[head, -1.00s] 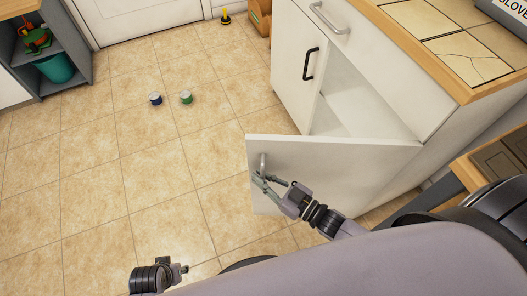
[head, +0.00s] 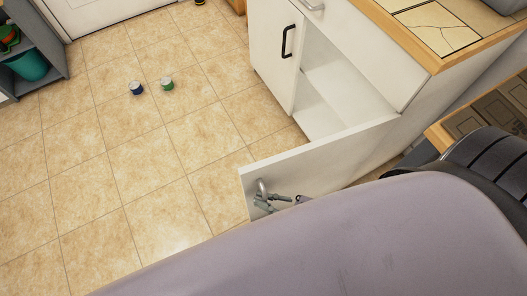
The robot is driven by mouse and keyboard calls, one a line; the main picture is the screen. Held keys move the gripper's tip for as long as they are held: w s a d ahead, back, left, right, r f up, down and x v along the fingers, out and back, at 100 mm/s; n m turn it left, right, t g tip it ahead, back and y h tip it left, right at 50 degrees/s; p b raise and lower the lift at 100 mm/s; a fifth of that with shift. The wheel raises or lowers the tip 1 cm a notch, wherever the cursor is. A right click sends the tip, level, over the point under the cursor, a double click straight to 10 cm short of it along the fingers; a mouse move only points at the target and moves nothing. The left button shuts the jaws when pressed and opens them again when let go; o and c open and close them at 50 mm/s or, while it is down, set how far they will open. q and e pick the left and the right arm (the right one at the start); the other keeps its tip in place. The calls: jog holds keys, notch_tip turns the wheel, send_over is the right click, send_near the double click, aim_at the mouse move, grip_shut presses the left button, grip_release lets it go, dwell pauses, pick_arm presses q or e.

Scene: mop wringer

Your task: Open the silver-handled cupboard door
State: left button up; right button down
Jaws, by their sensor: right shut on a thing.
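The white cupboard door (head: 315,165) with the silver handle (head: 262,188) stands swung far out from the white cabinet (head: 375,75), so the shelf space inside shows. My right gripper (head: 264,203) is at the silver handle near the door's free edge, its fingers shut on it. The rest of my right arm is mostly hidden behind my own body in the foreground. My left gripper is not in view.
A neighbouring door with a black handle (head: 288,41) is shut. A blue can (head: 136,88) and a green can (head: 167,83) stand on the tiled floor. A grey shelf (head: 45,45) holding a teal bucket (head: 28,66) is at the upper left. The floor left of the door is clear.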

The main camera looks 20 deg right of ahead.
jog(key=c, duration=1.9)
grip_release()
jog(key=shift+c, duration=0.2)
jog(key=shift+d, duration=0.1)
jog(key=v, duration=1.2)
